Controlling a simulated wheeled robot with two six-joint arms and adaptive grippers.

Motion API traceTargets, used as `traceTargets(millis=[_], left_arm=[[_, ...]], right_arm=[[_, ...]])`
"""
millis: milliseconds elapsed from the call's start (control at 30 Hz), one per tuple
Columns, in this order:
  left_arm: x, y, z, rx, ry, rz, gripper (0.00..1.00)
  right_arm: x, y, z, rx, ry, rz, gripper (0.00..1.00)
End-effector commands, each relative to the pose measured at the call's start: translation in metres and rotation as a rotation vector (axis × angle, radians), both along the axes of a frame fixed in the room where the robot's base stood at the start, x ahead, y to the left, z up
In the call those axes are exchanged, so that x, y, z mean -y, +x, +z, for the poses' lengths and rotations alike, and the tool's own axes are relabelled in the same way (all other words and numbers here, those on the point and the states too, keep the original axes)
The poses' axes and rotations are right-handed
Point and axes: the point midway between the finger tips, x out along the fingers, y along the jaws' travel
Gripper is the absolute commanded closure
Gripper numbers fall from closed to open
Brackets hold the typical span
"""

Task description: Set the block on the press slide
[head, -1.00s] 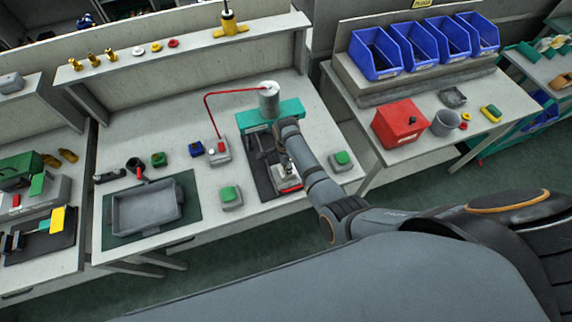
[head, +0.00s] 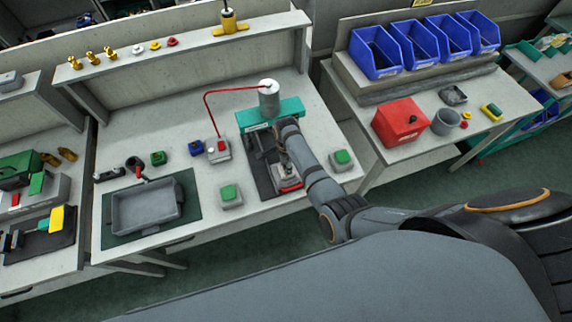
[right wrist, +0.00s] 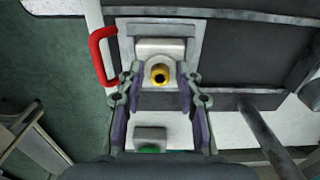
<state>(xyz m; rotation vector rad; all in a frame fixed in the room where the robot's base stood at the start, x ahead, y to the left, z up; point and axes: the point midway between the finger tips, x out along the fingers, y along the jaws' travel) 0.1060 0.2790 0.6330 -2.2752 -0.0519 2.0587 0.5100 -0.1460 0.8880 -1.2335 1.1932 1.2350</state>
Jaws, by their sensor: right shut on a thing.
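The press stands on the middle bench, with a teal frame (head: 288,108) and a grey cylinder (head: 268,98). Its slide, a pale plate (right wrist: 127,42) with a red handle (right wrist: 97,56), is at the press's front; the red handle also shows in the head view (head: 290,188). The grey block (right wrist: 160,47) with a brass fitting in it is over the slide plate, between the fingers of my right gripper (right wrist: 160,95). The gripper is shut on it. I cannot tell whether the block touches the plate. In the head view my arm largely hides the block. My left gripper is not in view.
Green-topped boxes stand left (head: 230,196) and right (head: 342,160) of the press. A grey tray (head: 147,207) lies on a green mat at the left. A red hose (head: 207,115) runs from the cylinder to a small control box (head: 218,151). Blue bins (head: 375,55) stand on the right bench.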

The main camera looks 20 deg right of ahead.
Motion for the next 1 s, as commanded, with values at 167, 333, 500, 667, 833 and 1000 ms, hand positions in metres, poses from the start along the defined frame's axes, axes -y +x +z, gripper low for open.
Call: traceTargets(millis=[167, 333, 500, 667, 833, 1000], left_arm=[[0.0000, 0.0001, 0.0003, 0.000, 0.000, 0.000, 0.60], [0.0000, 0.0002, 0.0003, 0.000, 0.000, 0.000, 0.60], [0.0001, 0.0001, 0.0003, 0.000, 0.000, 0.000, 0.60], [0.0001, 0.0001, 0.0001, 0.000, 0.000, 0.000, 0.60], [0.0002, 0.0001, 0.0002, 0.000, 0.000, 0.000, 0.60], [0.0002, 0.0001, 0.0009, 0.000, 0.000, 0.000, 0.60]], right_arm=[[0.0001, 0.0005, 0.0009, 0.001, 0.000, 0.000, 1.00], [0.0001, 0.0004, 0.0008, 0.001, 0.000, 0.000, 0.42], [0.0001, 0.0002, 0.0006, 0.000, 0.000, 0.000, 0.39], [0.0001, -0.0004, 0.0000, -0.001, 0.000, 0.000, 0.28], [0.0001, -0.0002, 0.0002, -0.001, 0.000, 0.000, 0.23], [0.0000, 0.0000, 0.0013, 0.000, 0.000, 0.000, 0.23]])
